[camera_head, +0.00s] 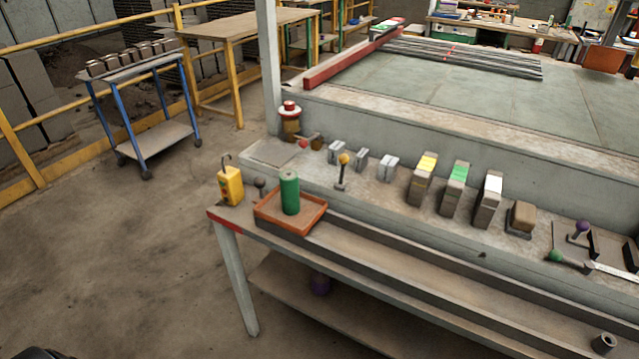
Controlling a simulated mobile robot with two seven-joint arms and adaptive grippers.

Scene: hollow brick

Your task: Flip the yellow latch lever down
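The yellow latch lever (344,160) stands on the grey bench ledge in the middle of the head view. Its yellow ball knob is at the top of a thin dark stem, and the stem stands nearly upright on a small base. Neither of my grippers shows in the head view, so nothing of mine is near the lever. A dark shape cut off at the bottom left corner is too little seen to name.
Left of the lever are a green cylinder (290,193) in an orange tray (267,220) and a yellow control box (230,186). Right are colour-topped blocks (453,188), a purple-knobbed lever (582,228) and a green-knobbed lever (556,256). Left floor is open before a blue cart (160,141).

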